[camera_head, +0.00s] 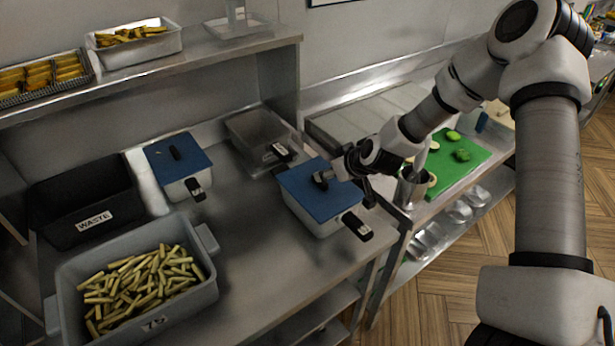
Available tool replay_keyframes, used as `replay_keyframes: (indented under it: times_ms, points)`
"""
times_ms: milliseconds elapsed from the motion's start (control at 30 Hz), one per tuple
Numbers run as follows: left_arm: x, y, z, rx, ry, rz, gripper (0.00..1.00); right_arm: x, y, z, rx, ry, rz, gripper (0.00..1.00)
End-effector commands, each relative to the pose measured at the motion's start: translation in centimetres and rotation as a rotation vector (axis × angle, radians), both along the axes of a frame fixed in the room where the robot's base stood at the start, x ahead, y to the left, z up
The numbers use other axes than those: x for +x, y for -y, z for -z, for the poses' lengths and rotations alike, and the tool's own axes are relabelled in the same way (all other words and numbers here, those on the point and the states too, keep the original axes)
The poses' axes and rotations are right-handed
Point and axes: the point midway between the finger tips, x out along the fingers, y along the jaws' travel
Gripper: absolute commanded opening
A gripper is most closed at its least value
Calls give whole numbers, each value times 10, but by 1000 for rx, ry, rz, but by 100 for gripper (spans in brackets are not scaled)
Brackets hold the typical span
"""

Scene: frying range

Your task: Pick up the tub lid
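Two tubs with flat blue lids stand on the steel counter. The right lid (303,194) lies on a white tub (310,217) with a black side handle, and has a small dark knob on top. The left lid (165,150) lies on a similar tub (180,188), also with a dark knob. My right gripper (335,176) is at the right lid's knob, low over its right side. The fingers are small and dark against the knob, so I cannot tell whether they are closed on it. My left gripper is out of view.
A grey bin of cut fries (203,296) and a black waste bin (48,226) stand on the left. A green board (463,172) and metal cup (409,192) are right of my gripper. The front counter is clear.

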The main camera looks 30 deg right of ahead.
Motion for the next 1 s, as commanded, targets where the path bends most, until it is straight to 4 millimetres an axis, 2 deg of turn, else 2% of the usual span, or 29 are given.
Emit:
replay_keyframes:
  times_ms: [33, 100, 400, 667, 700, 767, 800, 833, 1000]
  points:
    - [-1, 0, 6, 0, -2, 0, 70, 5, 0, 10, -4, -2, -2, 50]
    - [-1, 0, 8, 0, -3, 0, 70, 11, -1, 15, -4, -3, -4, 50]
    - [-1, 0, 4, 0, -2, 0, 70, 43, -5, 47, -4, -3, -2, 50]
    - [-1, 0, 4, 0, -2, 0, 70, 48, -6, 52, 1, -1, -1, 50]
    - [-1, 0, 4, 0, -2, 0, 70, 48, -6, 52, 1, -1, -1, 43]
    - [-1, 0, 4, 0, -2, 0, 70, 48, -6, 52, 1, -1, -1, 22]
    - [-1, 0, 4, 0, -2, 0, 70, 48, -6, 52, 1, -1, -1, 8]
    - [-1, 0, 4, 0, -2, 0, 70, 48, -6, 52, 1, -1, -1, 0]
    - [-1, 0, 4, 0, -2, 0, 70, 48, -6, 52, 0, -2, -1, 0]
